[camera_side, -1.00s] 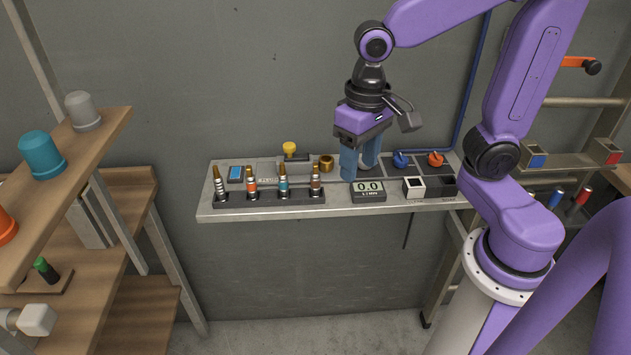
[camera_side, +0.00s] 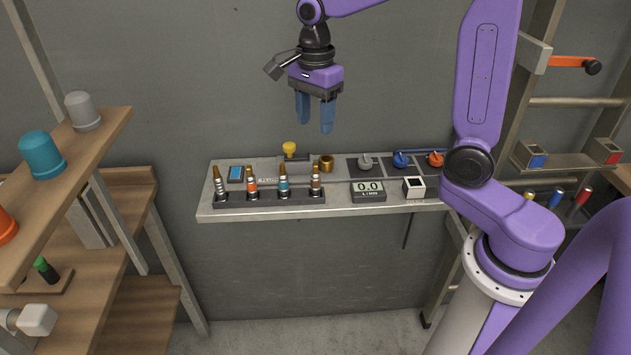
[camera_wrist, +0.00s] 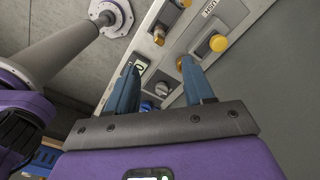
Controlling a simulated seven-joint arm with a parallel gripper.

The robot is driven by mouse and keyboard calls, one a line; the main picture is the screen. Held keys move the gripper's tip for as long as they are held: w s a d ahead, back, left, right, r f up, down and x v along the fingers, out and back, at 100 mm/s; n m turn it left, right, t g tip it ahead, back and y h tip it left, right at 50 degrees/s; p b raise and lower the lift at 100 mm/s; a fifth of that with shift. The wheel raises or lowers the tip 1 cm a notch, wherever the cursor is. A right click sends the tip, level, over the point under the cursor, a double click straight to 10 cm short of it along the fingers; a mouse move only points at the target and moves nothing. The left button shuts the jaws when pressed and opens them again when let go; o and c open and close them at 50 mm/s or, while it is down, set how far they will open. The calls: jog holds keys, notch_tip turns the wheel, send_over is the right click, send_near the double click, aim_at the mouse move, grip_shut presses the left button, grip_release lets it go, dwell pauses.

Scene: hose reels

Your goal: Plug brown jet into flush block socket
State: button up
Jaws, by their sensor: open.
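The brown jet (camera_side: 316,180) stands upright at the right end of a dark rack (camera_side: 270,199) on the bench. Its tip is brass-coloured. The flush block (camera_side: 293,158) sits behind the rack, with a yellow knob (camera_side: 289,148) on top; the knob also shows in the wrist view (camera_wrist: 218,42). A brass cup-like fitting (camera_side: 327,163) stands just right of the block; I cannot tell if this is its socket. My gripper (camera_side: 315,126) is open and empty, pointing down, high above the brown jet and the brass fitting.
Several other jets, including orange (camera_side: 252,183) and teal (camera_side: 284,183), stand left in the rack. Grey (camera_side: 365,162), blue (camera_side: 401,160) and orange-red (camera_side: 436,159) valves line the right. Air around my gripper is clear.

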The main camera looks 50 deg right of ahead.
aim_at(316, 172)
notch_tip(316, 172, down, 16)
jog(key=shift+f, duration=0.1)
dwell(0.6)
jog(key=shift+c, duration=0.3)
grip_shut()
